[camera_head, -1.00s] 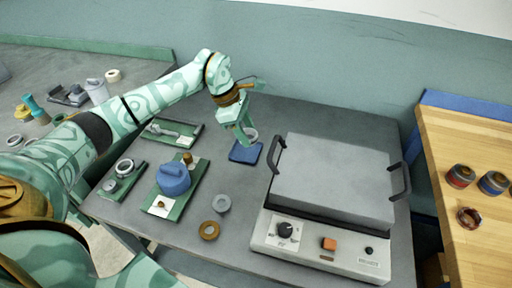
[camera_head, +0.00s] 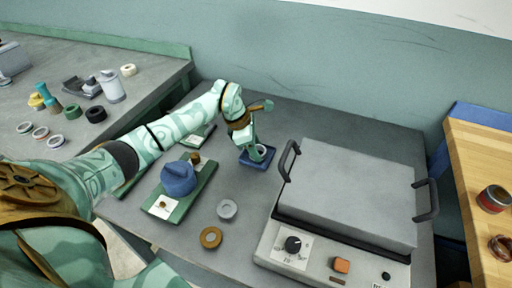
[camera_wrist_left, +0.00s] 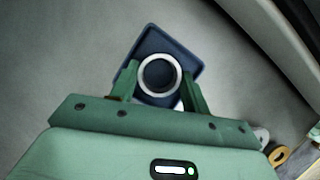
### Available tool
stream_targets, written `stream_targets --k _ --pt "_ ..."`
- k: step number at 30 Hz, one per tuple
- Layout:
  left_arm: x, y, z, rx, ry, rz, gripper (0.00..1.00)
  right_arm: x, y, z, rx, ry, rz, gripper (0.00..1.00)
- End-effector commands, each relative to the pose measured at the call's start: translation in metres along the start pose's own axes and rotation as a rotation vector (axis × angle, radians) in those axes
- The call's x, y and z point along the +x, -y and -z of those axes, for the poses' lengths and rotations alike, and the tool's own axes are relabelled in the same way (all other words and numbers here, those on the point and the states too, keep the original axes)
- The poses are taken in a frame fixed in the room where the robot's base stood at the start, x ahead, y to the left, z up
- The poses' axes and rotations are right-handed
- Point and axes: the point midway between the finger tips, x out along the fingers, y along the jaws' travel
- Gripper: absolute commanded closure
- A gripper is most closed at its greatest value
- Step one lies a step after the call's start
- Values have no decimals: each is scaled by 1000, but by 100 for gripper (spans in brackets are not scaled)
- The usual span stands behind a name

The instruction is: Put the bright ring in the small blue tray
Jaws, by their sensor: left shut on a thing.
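The bright ring (camera_wrist_left: 143,76) is a silvery ring held between the two green fingers of my left gripper (camera_wrist_left: 160,77). The small blue tray (camera_wrist_left: 152,38) is dark blue and square, and lies directly behind the ring in the left wrist view. In the head view the tray (camera_head: 246,161) sits on the grey table left of the big grey machine. My left gripper (camera_head: 256,152) is shut on the ring at the tray, with the ring inside the tray's outline. Whether the ring touches the tray floor I cannot tell. My right gripper is not in view.
The grey lidded machine (camera_head: 350,190) with black handles stands close right of the tray. The table behind the tray is clear.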

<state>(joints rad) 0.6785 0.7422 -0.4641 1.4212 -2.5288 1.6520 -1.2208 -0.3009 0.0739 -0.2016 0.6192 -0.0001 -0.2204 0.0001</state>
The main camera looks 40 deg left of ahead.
Motion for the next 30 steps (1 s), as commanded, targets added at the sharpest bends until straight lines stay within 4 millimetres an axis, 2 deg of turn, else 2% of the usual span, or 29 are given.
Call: stream_targets --k 5,6,14,17,20,24,30 --pt "2 0 1 0 0 -1 83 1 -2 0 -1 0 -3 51" --pt "1 0 1 0 0 -1 45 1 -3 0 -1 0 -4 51" --pt "1 0 0 1 0 -1 44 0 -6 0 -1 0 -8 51" --pt "-6 -1 -1 2 0 -3 44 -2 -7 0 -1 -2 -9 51" --pt "-24 -1 -1 3 0 -6 44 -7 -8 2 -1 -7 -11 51" --pt "-59 -2 -1 3 0 -8 44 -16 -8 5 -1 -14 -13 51" --pt "-101 -1 -1 3 0 -5 44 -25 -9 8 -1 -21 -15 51"
